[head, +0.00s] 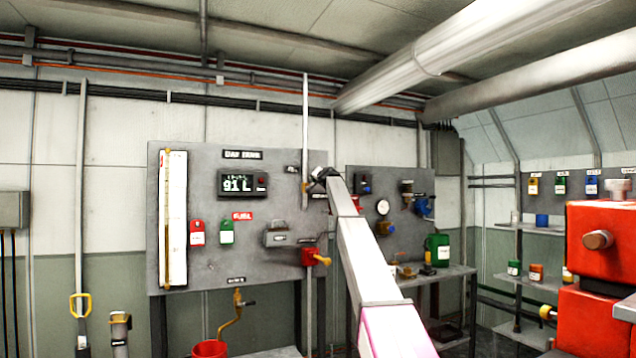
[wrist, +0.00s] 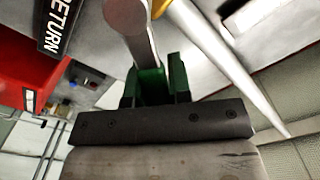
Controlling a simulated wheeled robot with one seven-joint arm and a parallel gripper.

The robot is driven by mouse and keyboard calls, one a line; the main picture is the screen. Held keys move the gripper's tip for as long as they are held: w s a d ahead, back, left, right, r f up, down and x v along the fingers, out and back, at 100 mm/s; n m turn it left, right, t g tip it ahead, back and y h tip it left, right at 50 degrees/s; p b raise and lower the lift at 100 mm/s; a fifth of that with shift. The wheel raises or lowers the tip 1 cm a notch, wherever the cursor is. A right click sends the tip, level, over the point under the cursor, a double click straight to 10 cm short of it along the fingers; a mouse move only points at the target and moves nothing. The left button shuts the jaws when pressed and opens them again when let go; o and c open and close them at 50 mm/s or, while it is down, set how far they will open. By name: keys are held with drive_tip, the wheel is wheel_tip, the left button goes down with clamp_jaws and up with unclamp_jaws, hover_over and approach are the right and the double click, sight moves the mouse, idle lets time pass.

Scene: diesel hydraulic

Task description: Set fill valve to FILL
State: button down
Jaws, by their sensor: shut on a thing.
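A grey board on the back wall carries a digital display reading 91 L (head: 238,184) and a red valve body with a yellow handle (head: 313,257). My gripper (head: 312,184) is at the upper right of this board, beside a thin vertical pipe (head: 305,120). In the wrist view the green fingers of my gripper (wrist: 157,84) are shut on a grey metal lever (wrist: 140,45) with a rounded end. A yellow part (wrist: 160,7) shows behind it. A black label reading RETURN (wrist: 60,22) is at the upper left. I cannot read which setting the fill valve is at.
A second board (head: 390,190) with gauges and a green can (head: 438,250) on a bench stand right of my arm. Red machinery (head: 600,240) fills the right edge. A red bucket (head: 209,348) sits below the first board. Large ducts (head: 470,40) run overhead.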

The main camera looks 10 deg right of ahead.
sight(306, 175)
drive_tip(key=shift+s+a+r+n, duration=0.25)
drive_tip(key=shift+a+n, duration=0.4)
drive_tip(key=shift+n, duration=0.6)
drive_tip(key=shift+s+a+r+n, duration=0.2)
drive_tip(key=shift+a+n, duration=0.5)
drive_tip(key=shift+n, duration=0.6)
drive_tip(key=shift+s+a+r+n, duration=0.25)
drive_tip(key=shift+a+n, duration=0.4)
drive_tip(key=shift+n, duration=0.6)
drive_tip(key=c, duration=1)
unclamp_jaws()
drive_tip(key=shift+c, duration=0.2)
drive_tip(key=v, duration=1)
drive_tip(key=shift+s, duration=0.4)
drive_tip(key=shift+d, duration=0.1)
